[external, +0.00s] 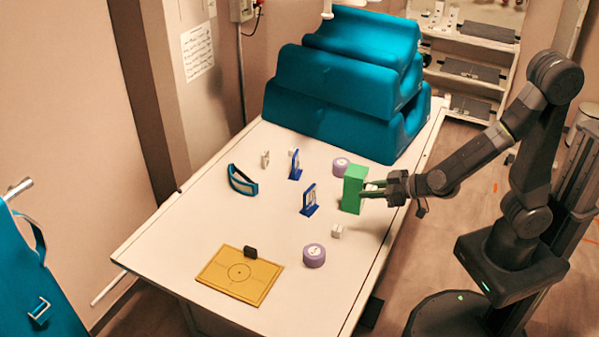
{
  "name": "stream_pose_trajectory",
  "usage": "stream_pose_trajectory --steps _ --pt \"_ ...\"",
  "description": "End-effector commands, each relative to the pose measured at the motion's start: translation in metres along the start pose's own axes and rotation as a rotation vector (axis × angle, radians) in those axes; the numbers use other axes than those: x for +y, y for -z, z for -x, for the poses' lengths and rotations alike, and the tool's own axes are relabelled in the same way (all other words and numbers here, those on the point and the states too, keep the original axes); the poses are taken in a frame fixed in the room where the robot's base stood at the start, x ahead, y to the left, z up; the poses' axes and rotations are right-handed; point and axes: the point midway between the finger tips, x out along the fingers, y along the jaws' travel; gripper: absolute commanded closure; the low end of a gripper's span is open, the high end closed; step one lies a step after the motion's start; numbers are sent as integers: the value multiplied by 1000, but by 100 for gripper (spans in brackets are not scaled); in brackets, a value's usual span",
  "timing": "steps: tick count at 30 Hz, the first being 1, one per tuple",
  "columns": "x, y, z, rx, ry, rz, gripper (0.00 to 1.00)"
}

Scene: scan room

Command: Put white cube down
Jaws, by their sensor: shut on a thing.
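My gripper (370,189) reaches in from the right over the table and is shut on a green block (354,188). The block is upright, and I cannot tell whether its bottom touches the table. A small white cube (337,231) sits on the white table (230,215), below the green block in the picture and apart from my gripper. My fingertips are partly hidden at the block.
Purple rolls (314,255) stand near the block, and blue stands (309,200) are left of it. A yellow board (240,275) with a black piece (250,252) lies at the front. Teal cushions (345,90) fill the back. The left middle of the table is clear.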

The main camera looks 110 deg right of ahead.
Motion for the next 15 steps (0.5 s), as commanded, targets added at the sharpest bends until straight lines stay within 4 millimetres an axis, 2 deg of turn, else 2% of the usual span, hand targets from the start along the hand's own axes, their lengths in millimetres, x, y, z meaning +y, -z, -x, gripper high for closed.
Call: stream_pose_trajectory --steps 1,6,15 --pt "11 8 4 5 -27 -16 99" --pt "30 22 15 3 -79 -35 99" --pt "35 26 19 -1 -95 -38 99"
